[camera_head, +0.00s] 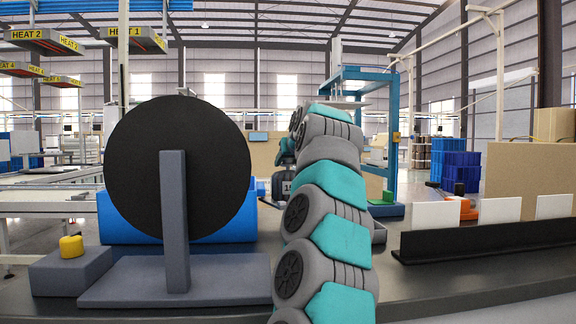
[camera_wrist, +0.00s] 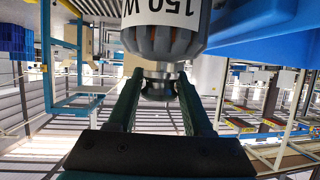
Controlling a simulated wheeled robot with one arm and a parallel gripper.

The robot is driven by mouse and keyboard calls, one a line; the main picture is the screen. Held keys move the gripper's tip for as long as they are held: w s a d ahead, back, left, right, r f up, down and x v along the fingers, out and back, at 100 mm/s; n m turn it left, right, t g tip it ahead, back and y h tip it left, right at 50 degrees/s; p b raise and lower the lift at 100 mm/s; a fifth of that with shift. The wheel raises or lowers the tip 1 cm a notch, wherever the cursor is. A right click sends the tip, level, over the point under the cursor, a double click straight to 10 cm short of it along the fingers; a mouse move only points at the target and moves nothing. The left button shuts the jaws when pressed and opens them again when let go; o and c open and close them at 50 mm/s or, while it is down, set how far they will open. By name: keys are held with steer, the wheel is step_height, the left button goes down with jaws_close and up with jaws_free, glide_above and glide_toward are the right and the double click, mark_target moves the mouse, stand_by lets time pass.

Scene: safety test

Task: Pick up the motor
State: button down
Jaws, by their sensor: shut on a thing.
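The motor is a grey cylinder with a white label reading "150 W". In the wrist view, the motor (camera_wrist: 165,38) fills the top middle. My gripper (camera_wrist: 159,78) is shut on its narrow metal shaft end, with one dark green finger on each side. In the head view, a small part of the motor (camera_head: 277,186) with its label shows left of my arm, below the gripper. My arm hides the rest of it there. I cannot tell whether the motor's far end touches a surface.
A large black disc (camera_head: 178,165) on a grey stand (camera_head: 174,225) stands left of my arm, with a blue block (camera_head: 118,222) behind it. A grey box with a yellow knob (camera_head: 71,246) is at far left. A black rack (camera_head: 480,240) with white cards stands right.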

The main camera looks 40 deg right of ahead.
mark_target(289, 161)
steer(key=shift+r, duration=0.45)
steer(key=shift+s+a+f+b, duration=0.1)
steer(key=shift+s+a+b, duration=0.25)
steer(key=shift+s, duration=0.35)
steer(key=shift+s+a+f+b, duration=0.1)
steer(key=shift+s+a+b, duration=0.2)
steer(key=shift+s, duration=0.35)
steer(key=s+a, duration=0.3)
steer(key=s, duration=0.4)
steer(key=s+a+b, duration=0.1)
steer(key=s+a, duration=0.2)
steer(key=s, duration=0.4)
steer(key=shift+r, duration=0.2)
steer(key=shift+r, duration=0.15)
